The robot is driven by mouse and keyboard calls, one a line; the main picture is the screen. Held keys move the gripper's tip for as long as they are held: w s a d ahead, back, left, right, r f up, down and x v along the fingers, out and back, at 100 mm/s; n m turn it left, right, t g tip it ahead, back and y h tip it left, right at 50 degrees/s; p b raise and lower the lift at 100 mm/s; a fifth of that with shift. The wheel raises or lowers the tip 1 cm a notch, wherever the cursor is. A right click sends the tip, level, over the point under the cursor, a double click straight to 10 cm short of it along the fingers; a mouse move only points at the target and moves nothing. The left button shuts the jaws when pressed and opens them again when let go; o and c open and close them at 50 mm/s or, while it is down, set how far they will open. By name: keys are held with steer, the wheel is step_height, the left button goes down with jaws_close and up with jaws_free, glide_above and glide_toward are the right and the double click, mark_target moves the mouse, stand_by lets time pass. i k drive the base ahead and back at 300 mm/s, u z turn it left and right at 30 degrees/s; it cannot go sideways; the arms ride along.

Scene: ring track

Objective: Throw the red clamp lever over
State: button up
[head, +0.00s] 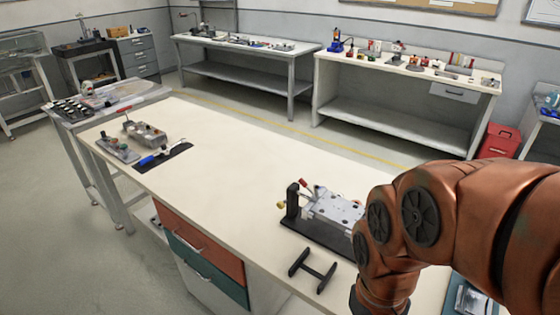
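A small red lever tip (304,183) shows in the head view at the upper left of a grey metal clamp fixture (330,209). The lever appears to stand up at a tilt beside a black upright block (292,201). A yellowish knob (281,205) sticks out to the left of that block. The fixture stands on a black base plate (312,236) on the long pale bench (225,150). My orange arm covers the right end of the fixture. My gripper is not visible; the arm runs out of the frame at the bottom.
A black H-shaped piece (312,270) lies near the bench's front edge. Another metal fixture (146,133) and a blue-handled tool (157,157) sit at the bench's far left. The bench between is clear. A red bin (498,141) stands on the floor at the right.

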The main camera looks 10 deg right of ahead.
mark_target(301, 181)
steer(key=i, duration=0.1)
steer(key=u, duration=0.05)
steer(key=k, duration=0.4)
steer(key=u, duration=1.35)
steer(key=i, duration=1.25)
steer(key=z, duration=0.6)
